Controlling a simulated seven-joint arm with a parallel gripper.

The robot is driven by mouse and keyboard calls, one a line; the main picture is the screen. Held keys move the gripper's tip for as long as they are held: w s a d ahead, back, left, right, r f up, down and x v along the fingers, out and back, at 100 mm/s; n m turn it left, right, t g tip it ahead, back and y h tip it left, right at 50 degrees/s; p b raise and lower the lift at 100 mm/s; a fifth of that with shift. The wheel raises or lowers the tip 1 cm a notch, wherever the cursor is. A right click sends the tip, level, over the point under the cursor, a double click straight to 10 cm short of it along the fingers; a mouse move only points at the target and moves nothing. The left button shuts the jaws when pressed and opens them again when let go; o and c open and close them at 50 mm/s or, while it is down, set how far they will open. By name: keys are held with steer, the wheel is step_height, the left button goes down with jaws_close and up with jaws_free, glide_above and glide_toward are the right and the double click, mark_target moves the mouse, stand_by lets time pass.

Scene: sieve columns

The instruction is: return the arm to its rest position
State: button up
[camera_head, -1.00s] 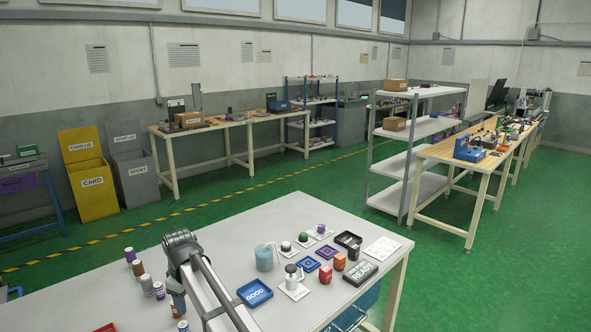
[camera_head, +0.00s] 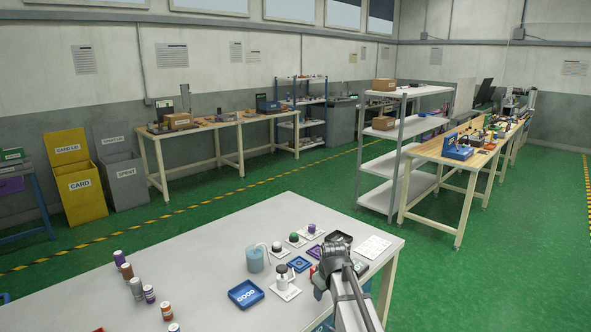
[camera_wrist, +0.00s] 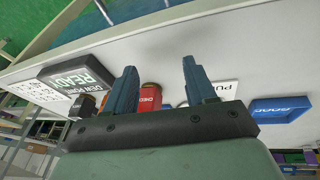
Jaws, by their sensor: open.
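My gripper (camera_wrist: 160,86) shows in the wrist view with its two blue fingers apart and nothing between them in its grip. It is over or near the white table (camera_head: 150,275). Behind the fingers are a red container (camera_wrist: 150,98) and the dark READY display box (camera_wrist: 80,78). In the head view my arm stands over the table's right front part, and the fingers cannot be made out there.
Several small vials (camera_head: 136,287) stand on the left. The table between vials and tray is clear. A shelf rack (camera_head: 390,165) stands beyond.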

steer(key=s+d+f+m, duration=0.1)
steer(key=d+f, duration=0.1)
steer(key=d, duration=0.3)
steer(key=s+d+f+m, duration=0.1)
steer(key=s+d+f, duration=0.1)
steer(key=d, duration=0.3)
steer(key=s+f+m+g, duration=0.1)
steer(key=s+f, duration=0.5)
steer(key=f, duration=0.3)
steer(key=s+a+f+m+g, duration=0.25)
steer(key=s+f+g, duration=0.35)
steer(key=s+f, duration=1.75)
steer(key=s+f+m+g, duration=0.2)
steer(key=s+f+g, duration=0.1)
steer(key=s, duration=1.6)
steer(key=shift+f, duration=0.35)
steer(key=shift+s, duration=0.1)
